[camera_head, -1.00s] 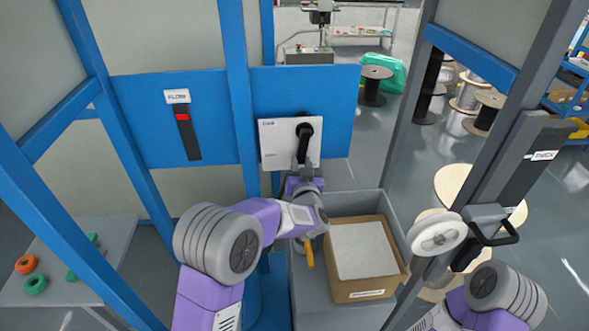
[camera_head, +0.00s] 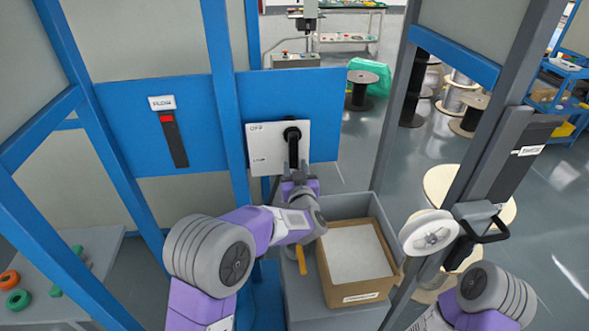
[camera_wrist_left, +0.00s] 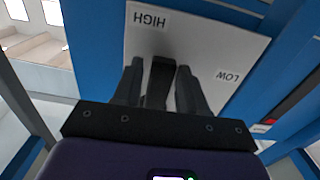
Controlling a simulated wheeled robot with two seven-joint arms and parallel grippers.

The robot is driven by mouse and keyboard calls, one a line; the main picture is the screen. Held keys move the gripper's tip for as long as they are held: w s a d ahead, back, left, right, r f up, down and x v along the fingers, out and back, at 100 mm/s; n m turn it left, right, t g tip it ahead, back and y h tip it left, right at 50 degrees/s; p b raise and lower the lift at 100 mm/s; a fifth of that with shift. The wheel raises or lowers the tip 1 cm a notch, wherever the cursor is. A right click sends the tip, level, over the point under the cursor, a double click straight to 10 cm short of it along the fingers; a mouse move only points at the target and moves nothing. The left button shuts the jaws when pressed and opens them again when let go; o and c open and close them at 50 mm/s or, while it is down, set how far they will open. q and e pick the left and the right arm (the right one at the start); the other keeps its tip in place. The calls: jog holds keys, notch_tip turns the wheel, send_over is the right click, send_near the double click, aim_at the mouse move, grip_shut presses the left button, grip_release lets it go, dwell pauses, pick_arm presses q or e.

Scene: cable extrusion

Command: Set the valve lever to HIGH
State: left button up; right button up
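The valve is a white plate (camera_head: 263,146) on a blue panel, with OFF at its upper left and LOW at its lower left in the head view. Its black lever (camera_head: 292,136) points down from a round pivot. My left gripper (camera_head: 298,168) is at the lever's lower part. In the left wrist view the plate appears upside down, with HIGH at left and LOW at right. The lever (camera_wrist_left: 159,80) stands between the two dark fingers of my left gripper (camera_wrist_left: 160,85); whether both press on it is unclear. My right gripper is out of view.
A FLOW slider (camera_head: 174,140) with a red mark is on the panel at left. Blue posts (camera_head: 226,90) frame the panel. An open cardboard box (camera_head: 352,296) sits on a grey cabinet below the valve. A white spool (camera_head: 428,233) and a grey post are at right.

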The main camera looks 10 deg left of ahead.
pick_arm(q)
jog(key=shift+o, duration=1)
jog(key=p+v, duration=0.1)
jog(key=v, duration=0.6)
jog(key=shift+s, duration=0.3)
